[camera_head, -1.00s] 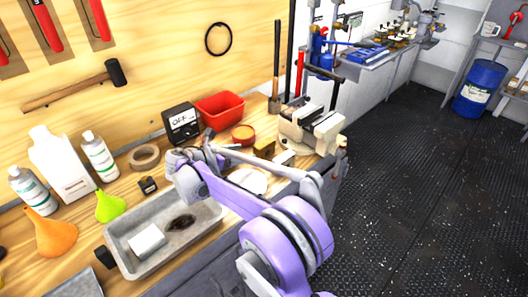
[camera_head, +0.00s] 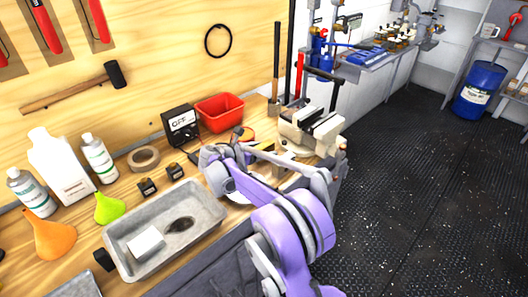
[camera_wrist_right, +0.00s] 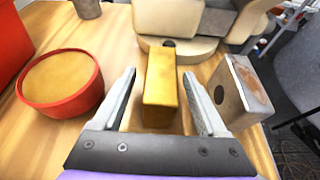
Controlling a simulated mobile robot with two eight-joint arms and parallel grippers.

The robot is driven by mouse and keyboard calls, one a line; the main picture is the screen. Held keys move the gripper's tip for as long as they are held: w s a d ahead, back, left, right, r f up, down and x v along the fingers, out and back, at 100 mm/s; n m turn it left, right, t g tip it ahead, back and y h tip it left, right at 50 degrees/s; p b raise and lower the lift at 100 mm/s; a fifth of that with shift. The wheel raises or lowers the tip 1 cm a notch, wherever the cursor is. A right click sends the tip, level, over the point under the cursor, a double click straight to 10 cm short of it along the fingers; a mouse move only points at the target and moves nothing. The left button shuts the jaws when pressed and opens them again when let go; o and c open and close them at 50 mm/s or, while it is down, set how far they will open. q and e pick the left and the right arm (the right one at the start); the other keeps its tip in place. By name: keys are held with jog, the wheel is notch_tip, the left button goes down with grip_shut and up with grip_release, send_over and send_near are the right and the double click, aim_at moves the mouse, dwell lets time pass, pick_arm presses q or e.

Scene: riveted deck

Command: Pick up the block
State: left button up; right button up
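The block (camera_wrist_right: 160,84) is a yellow, upright wooden piece on the bench, in the middle of the right wrist view. In the head view the block (camera_head: 266,146) is small and partly hidden by my right gripper. My right gripper (camera_wrist_right: 159,76) is open, with one finger on each side of the block; gaps show between the fingers and it. In the head view my right gripper (camera_head: 262,153) reaches over the bench from the lower right. My left gripper is not in view.
A round red tin (camera_wrist_right: 62,84) stands left of the block, and a pale piece with a hole (camera_wrist_right: 242,92) stands right. The vise (camera_wrist_right: 185,22) is just behind. A metal tray (camera_head: 165,262), a black meter (camera_head: 181,125) and a red bin (camera_head: 220,111) are on the bench.

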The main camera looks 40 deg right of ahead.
grip_shut()
jog(key=shift+r, duration=0.1)
dwell(0.4)
